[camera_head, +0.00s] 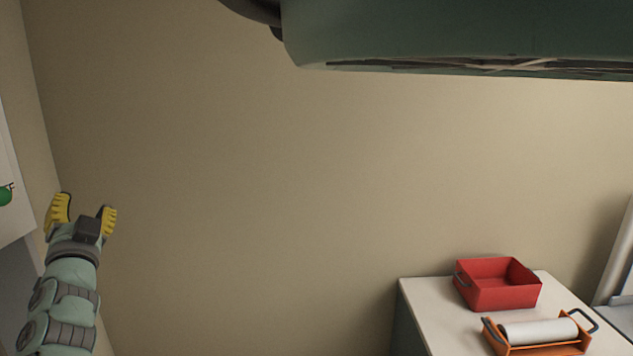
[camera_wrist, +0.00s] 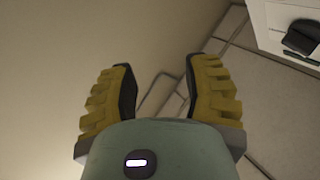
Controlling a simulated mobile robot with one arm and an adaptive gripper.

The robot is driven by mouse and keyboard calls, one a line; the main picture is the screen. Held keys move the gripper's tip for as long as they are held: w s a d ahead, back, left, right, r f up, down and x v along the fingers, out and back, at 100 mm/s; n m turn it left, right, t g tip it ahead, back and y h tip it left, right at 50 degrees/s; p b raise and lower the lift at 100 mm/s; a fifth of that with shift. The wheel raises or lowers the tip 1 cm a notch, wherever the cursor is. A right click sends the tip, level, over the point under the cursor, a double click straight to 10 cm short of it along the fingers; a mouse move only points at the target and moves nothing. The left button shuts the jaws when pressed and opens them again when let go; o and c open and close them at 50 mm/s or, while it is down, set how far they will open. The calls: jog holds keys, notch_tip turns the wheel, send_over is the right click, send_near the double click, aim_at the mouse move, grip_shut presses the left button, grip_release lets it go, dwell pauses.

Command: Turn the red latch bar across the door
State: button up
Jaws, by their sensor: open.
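My gripper (camera_head: 82,215) is at the lower left of the head view, raised in front of the beige wall. Its two yellow ribbed fingers are apart with nothing between them. In the wrist view my gripper (camera_wrist: 160,85) is also open and empty, with a plain wall and floor behind it. I see no red latch bar and no door that I can make out in either view.
A white counter (camera_head: 412,292) at the lower right bears a red bin (camera_head: 497,294) and an orange holder (camera_head: 545,349) with a white roll (camera_head: 540,332). A green object (camera_head: 5,194) shows on a white surface at the left edge. The middle is bare wall.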

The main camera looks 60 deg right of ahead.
jog(key=w+a+r+n+t+y+b, duration=0.2)
jog(key=a+r+n+y+b, duration=0.2)
jog(key=n+y, duration=0.65)
jog(key=s+a+n+g+y+b, duration=0.3)
jog(key=s+a+n+g+y, duration=0.45)
jog(key=n+y, duration=0.3)
jog(key=shift+t+y, duration=0.3)
jog(key=shift+t, duration=0.15)
jog(key=shift+s+a+p+x, duration=0.1)
jog(key=shift+a+p+x, duration=0.05)
jog(key=shift+p+x, duration=3.35)
jog(key=shift+s+a+p+x, duration=0.15)
jog(key=shift+p+x, duration=2.3)
jog(key=shift+x, duration=2.05)
jog(key=shift+o, duration=0.2)
jog(key=shift+r, duration=0.15)
grip_shut()
